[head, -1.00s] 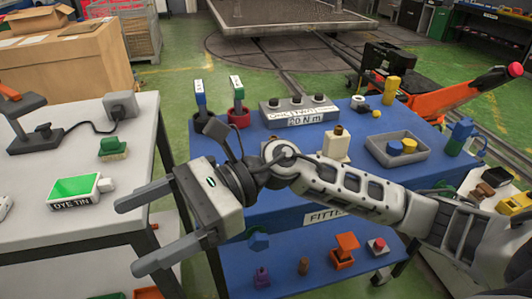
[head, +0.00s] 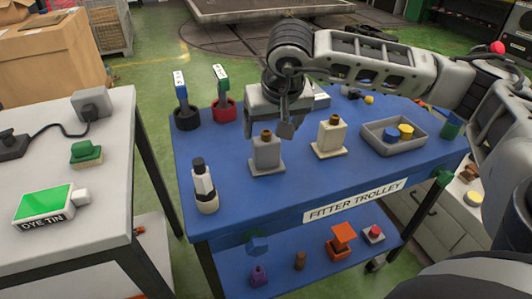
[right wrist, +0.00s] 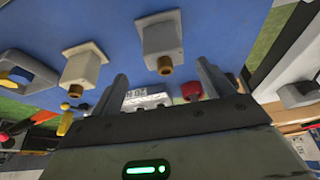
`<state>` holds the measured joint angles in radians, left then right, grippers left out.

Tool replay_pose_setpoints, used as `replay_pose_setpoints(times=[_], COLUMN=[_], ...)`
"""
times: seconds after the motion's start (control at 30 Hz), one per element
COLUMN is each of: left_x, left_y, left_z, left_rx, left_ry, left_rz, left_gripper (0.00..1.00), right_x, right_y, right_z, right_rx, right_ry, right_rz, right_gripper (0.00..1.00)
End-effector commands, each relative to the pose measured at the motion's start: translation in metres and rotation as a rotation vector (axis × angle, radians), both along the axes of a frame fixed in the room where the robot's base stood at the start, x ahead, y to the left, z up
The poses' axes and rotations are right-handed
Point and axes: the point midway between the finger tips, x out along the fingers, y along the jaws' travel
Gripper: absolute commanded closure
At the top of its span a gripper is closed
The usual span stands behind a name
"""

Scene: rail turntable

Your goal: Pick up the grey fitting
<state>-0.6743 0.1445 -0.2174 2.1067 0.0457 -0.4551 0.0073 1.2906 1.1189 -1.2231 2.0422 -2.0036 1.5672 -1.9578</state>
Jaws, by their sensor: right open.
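The grey fitting (head: 266,156) stands upright on the blue trolley top, a square block on a flange with a brass nipple on top. It also shows in the right wrist view (right wrist: 160,36). My right gripper (head: 270,122) is open and empty, right at the fitting's upper part. In the right wrist view its two fingers (right wrist: 162,80) point towards the fitting, with the brass end between their tips; I cannot tell whether they touch it. A similar cream fitting (head: 330,138) stands just to the right. My left gripper is not in view.
A white bottle with a black cap (head: 204,188) stands front left of the fitting. Two tools in black and red cups (head: 224,108) stand behind left. A grey tray (head: 380,144) with blue and yellow pieces lies right. The trolley's front middle (head: 300,190) is clear.

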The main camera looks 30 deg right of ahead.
Motion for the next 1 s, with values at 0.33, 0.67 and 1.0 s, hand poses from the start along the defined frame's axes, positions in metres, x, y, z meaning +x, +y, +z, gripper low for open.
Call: replay_pose_setpoints(times=[0.33,0.67,1.0], left_x=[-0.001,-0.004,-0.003], left_y=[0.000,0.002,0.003], left_z=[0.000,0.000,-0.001], left_rx=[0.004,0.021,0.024], left_ry=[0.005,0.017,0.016], left_rz=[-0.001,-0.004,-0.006], left_gripper=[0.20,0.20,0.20], right_x=[0.014,0.033,0.035], right_y=[-0.003,-0.005,-0.006], right_z=[-0.035,-0.074,-0.080], right_rx=[0.002,0.002,0.002], right_ry=[0.000,0.000,-0.001], right_rz=[0.000,0.000,0.000], right_gripper=[0.20,0.20,0.28])
